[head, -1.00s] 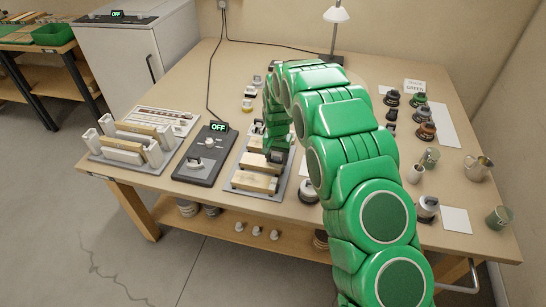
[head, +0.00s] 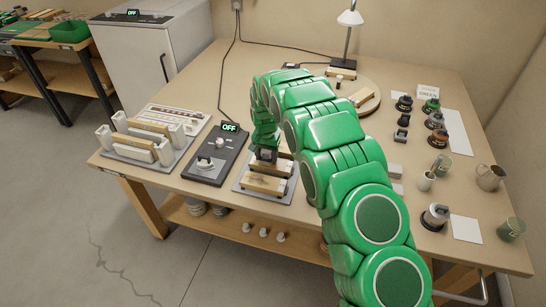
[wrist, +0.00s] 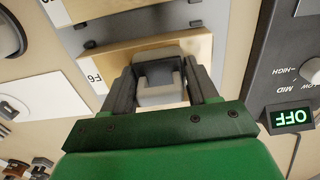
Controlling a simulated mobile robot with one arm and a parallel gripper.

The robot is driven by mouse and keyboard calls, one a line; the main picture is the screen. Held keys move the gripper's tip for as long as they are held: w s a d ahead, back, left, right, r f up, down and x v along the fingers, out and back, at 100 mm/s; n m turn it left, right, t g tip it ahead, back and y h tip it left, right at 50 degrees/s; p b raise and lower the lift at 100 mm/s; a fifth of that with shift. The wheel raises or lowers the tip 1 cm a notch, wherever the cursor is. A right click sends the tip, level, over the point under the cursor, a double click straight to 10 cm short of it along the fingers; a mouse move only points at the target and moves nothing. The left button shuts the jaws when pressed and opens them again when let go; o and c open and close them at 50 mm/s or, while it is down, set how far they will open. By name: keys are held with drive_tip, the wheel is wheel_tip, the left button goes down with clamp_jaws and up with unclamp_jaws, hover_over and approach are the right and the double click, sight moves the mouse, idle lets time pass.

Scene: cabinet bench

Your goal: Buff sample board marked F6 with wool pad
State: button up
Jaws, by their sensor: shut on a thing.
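My gripper (wrist: 160,85) is shut on a pale grey block, probably the wool pad (wrist: 160,92), held between its two dark fingers. The sample board marked F6 (wrist: 118,68) is pale wood and lies just past the fingers in the wrist view; its label shows at its left end. The pad overlaps the board there, but I cannot tell whether they touch. In the head view my gripper (head: 265,154) is low over the grey tray (head: 240,186) that holds wooden boards. The pad is not clear in that view.
The control box (head: 205,165) reading OFF stands close left of the tray. A rack (head: 115,150) with boards is farther left. Jars (head: 437,120), cups and a metal jug (head: 490,176) stand on the right. A round turntable (head: 368,105) and lamp (head: 349,18) are at the back.

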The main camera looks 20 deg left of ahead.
drive_tip(key=shift+a, duration=3.1)
wheel_tip(320, 180, up, 8)
drive_tip(key=shift+r, duration=0.15)
